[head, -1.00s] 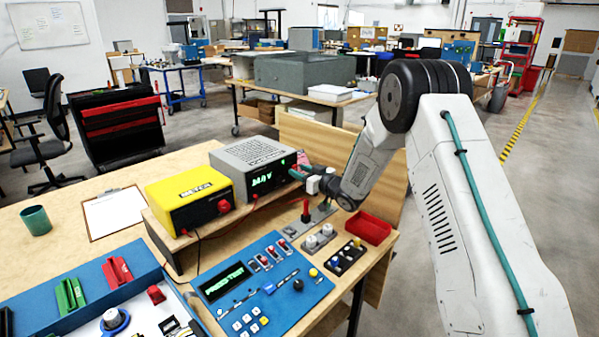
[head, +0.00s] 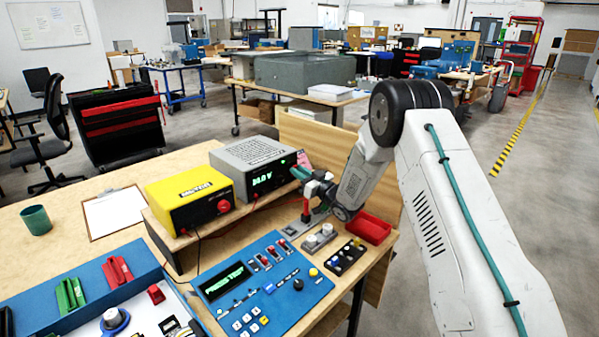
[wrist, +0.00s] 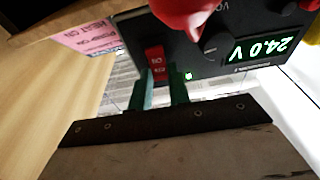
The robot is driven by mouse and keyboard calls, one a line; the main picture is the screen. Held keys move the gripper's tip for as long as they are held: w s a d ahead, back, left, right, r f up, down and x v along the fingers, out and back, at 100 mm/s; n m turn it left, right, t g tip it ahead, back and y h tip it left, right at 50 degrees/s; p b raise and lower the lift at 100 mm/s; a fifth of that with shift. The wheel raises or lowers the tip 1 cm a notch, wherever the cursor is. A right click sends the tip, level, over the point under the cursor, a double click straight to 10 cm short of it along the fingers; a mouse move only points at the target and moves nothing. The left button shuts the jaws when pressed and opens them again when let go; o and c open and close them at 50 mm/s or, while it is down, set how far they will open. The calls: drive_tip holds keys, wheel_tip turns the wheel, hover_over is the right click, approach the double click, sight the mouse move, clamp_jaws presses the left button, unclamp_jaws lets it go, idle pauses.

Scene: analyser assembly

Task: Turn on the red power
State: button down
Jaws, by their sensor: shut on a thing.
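The red power switch (wrist: 155,63) is a small rocker on the dark front of the grey power supply (head: 254,152). A small green light (wrist: 188,76) glows beside the switch. My gripper (wrist: 163,82) has its teal fingers at the lower edge of the switch and is shut on it; the exact contact is hard to see. In the head view my gripper (head: 300,174) is at the right end of the supply's front, and the switch is hidden there.
A red-handled lever (head: 305,211) stands just below my gripper. A yellow meter (head: 190,195) is left of the supply. A red tray (head: 369,229) and the blue control panel (head: 262,285) are on the bench.

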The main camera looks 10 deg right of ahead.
idle(0.3)
drive_tip(key=c, duration=1.3)
unclamp_jaws()
drive_tip(key=v, duration=0.5)
drive_tip(key=r+v, duration=0.1)
drive_tip(key=v, duration=0.4)
drive_tip(key=r+v, duration=0.1)
drive_tip(key=v, duration=0.4)
drive_tip(key=shift+s+d+r, duration=0.1)
drive_tip(key=shift+d, duration=0.1)
